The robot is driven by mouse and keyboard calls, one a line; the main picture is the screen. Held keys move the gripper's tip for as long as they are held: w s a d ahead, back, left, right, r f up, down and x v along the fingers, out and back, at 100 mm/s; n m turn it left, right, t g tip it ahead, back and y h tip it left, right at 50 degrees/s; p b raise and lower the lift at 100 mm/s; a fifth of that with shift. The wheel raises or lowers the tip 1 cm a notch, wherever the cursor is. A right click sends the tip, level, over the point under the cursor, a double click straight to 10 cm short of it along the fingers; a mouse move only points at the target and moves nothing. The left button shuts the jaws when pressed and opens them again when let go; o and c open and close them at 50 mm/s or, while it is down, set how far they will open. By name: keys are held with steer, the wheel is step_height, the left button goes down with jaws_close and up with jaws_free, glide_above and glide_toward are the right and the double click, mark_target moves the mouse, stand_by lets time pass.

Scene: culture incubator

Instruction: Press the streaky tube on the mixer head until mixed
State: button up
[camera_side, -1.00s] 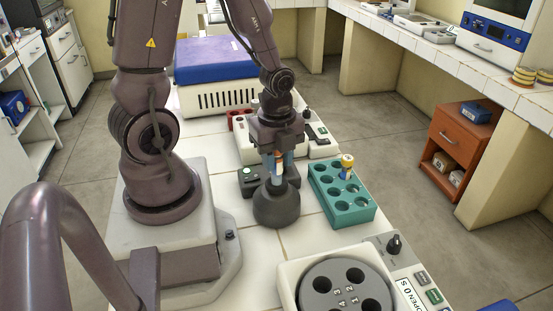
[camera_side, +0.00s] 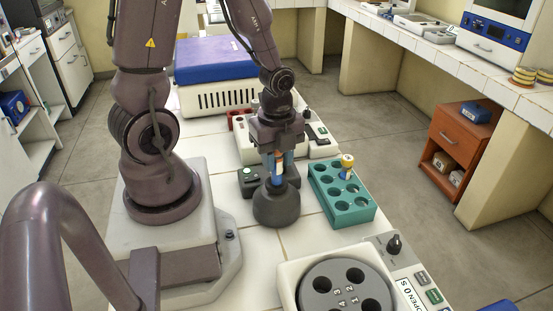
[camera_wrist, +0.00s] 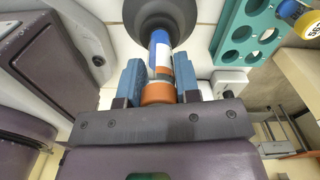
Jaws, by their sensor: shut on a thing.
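My gripper (camera_side: 277,166) points down with its blue fingers shut on a tube (camera_side: 279,169). In the wrist view, the fingers (camera_wrist: 158,82) stand on either side of the tube (camera_wrist: 158,52), which has an orange cap, a pale label and a blue section. The dark grey mixer head (camera_side: 277,208) is right below the gripper; it also shows at the top of the wrist view (camera_wrist: 135,14). The tube's lower end is at the top of the mixer head and appears to meet it. Whether its contents are streaky or even cannot be told.
A teal rack (camera_side: 350,209) stands right of the mixer, holding another tube with a yellow cap (camera_side: 347,160). A centrifuge with a round rotor (camera_side: 322,290) is at the front. A white box with a blue lid (camera_side: 212,60) and a red rack (camera_side: 237,120) lie behind.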

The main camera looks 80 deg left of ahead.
steer(key=shift+r, duration=2.95)
